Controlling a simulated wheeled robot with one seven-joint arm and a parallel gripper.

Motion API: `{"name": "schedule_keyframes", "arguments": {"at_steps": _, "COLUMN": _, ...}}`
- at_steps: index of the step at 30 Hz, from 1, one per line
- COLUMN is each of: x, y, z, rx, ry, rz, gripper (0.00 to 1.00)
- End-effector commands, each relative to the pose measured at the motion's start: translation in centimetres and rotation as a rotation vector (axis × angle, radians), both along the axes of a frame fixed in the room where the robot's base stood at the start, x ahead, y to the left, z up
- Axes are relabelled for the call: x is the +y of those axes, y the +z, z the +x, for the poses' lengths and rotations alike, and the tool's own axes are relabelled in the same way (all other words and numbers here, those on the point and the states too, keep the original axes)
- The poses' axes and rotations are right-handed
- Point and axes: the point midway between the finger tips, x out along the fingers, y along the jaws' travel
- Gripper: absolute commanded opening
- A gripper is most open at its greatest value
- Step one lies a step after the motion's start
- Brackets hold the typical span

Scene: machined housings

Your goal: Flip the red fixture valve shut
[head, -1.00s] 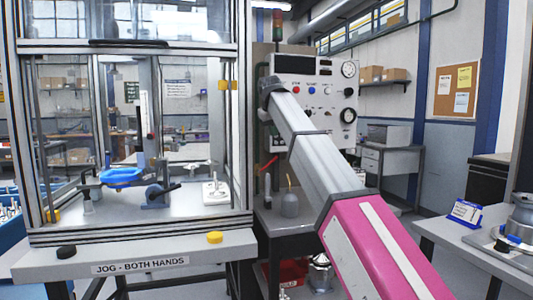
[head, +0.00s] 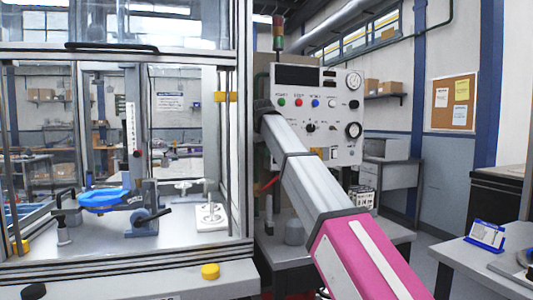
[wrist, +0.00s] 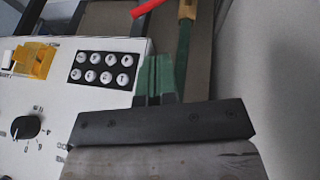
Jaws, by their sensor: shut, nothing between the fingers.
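The red valve handle (head: 268,183) shows beside the enclosure's right post in the head view, partly hidden by the post and my arm. In the wrist view the red handle (wrist: 152,6) lies slanted at the top edge, cut off by the frame. A brass-coloured fitting (wrist: 187,9) on a green pipe is just right of it. My gripper (wrist: 156,72) is shut and empty, its green fingers together. In the wrist picture its tips are below the red handle, with a visible gap. The gripper itself is hidden in the head view.
The control panel (head: 332,142) with buttons, knobs and gauges stands behind my arm. Its keypad (wrist: 104,69) and black knob (wrist: 26,127) are left of my gripper. The glass enclosure (head: 243,150) is to the left. A side table (head: 460,251) stands at the right.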

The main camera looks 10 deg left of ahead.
Motion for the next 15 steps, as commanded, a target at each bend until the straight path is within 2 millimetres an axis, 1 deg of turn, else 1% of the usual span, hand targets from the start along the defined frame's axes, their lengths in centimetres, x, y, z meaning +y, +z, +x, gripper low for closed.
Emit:
{"name": "schedule_keyframes", "arguments": {"at_steps": 1, "x": 0.0, "y": -0.9, "z": 0.4, "rx": 0.001, "ry": 0.000, "rz": -0.001, "gripper": 0.00}}
{"name": "schedule_keyframes", "arguments": {"at_steps": 3, "x": 0.0, "y": -2.2, "z": 0.9, "rx": 0.002, "ry": -0.001, "rz": -0.002, "gripper": 0.00}}
{"name": "schedule_keyframes", "arguments": {"at_steps": 9, "x": 0.2, "y": -5.5, "z": 2.6, "rx": 0.001, "ry": 0.000, "rz": 0.000, "gripper": 0.00}}
{"name": "schedule_keyframes", "arguments": {"at_steps": 11, "x": 0.2, "y": -6.4, "z": 3.0, "rx": 0.001, "ry": 0.000, "rz": 0.000, "gripper": 0.00}}
{"name": "schedule_keyframes", "arguments": {"at_steps": 15, "x": -0.8, "y": -8.0, "z": 4.0, "rx": 0.000, "ry": -0.002, "rz": 0.001, "gripper": 0.00}}
